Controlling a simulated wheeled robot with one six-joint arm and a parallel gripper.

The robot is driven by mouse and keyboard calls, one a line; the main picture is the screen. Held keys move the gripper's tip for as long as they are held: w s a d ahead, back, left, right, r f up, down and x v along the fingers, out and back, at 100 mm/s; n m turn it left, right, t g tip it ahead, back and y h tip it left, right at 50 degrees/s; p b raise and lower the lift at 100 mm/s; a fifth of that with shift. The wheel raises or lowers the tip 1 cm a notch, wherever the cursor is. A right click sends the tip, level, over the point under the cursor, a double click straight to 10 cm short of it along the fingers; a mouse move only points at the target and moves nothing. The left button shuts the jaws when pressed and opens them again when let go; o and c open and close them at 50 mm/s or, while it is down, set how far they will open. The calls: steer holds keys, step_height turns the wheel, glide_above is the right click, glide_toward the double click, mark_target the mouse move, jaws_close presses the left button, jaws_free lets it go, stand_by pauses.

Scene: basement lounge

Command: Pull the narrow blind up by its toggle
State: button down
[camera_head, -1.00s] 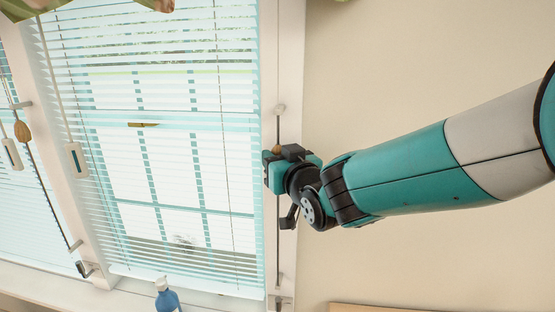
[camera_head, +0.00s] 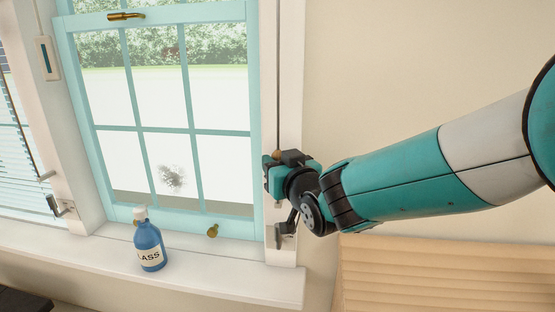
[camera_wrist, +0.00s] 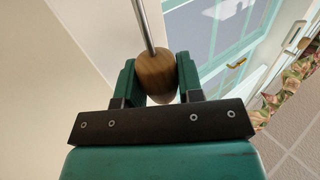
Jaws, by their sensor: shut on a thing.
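My gripper (camera_head: 274,174) is shut on a brown wooden toggle (camera_wrist: 157,72), low beside the right window post in the head view. In the wrist view the toggle sits between both green fingers, and a thin grey cord (camera_wrist: 146,25) runs up from it. In the head view the cord (camera_head: 278,90) runs up along the white post. No slats cover the window (camera_head: 175,130) beside it within view; its blind is out of frame above. Another slatted blind (camera_head: 15,165) hangs lowered at the left edge. My fingers hide most of the toggle in the head view.
A cleat (camera_head: 284,240) is on the post just below my gripper, another (camera_head: 60,207) at the left post. A light slatted wooden piece (camera_head: 440,285) is at lower right. The wall above is bare.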

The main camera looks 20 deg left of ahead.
mark_target(279, 204)
step_height(279, 204, down, 5)
steer(key=b, duration=0.2)
steer(key=shift+f+b, duration=0.15)
steer(key=shift+b, duration=0.2)
steer(key=c, duration=0.7)
jaws_free()
steer(key=shift+c, duration=0.2)
steer(key=shift+s+d, duration=0.15)
steer(key=b+v, duration=0.2)
steer(key=v, duration=1.5)
